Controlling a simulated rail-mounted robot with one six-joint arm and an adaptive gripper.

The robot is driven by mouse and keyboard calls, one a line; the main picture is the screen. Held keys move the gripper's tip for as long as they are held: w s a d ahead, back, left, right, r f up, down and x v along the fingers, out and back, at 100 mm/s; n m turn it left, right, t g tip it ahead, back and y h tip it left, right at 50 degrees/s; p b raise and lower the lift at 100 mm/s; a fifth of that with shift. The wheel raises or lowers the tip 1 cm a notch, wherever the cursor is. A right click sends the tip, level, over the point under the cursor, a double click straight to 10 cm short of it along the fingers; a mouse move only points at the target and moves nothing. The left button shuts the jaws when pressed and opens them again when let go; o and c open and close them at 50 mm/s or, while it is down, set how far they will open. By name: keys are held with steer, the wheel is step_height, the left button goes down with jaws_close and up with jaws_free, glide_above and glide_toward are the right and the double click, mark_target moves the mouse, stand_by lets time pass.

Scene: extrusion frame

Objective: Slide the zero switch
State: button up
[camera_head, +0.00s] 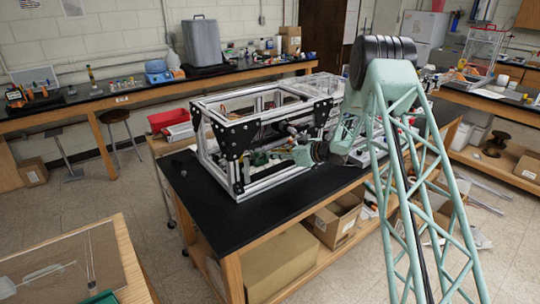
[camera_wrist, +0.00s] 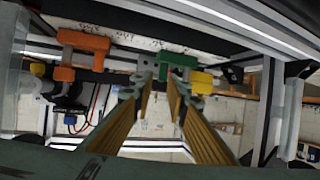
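In the wrist view, my gripper (camera_wrist: 162,82) has two gold-sided fingers with a gap between their tips. No object shows clearly held in the gap. A green block (camera_wrist: 178,61) lies just beyond the tips, slightly right of the gap and partly behind the right finger. I cannot tell whether they touch. An orange bracket-like piece (camera_wrist: 82,52) is at the left on the same dark rail. None is clearly identifiable as the zero switch. In the head view, my arm reaches the aluminium extrusion frame (camera_head: 258,182); the fingertips are too small to tell.
A white panel (camera_wrist: 130,38) with handwritten marks is behind the blocks. Metal profiles border the space above and right. The frame stands on a black-topped bench (camera_head: 205,215) with a clear front left area. Cardboard boxes (camera_head: 335,218) sit beneath it.

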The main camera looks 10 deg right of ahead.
steer(key=v, duration=0.8)
steer(key=shift+s+d, duration=0.1)
steer(key=shift+d, duration=0.05)
steer(key=shift+r, duration=0.15)
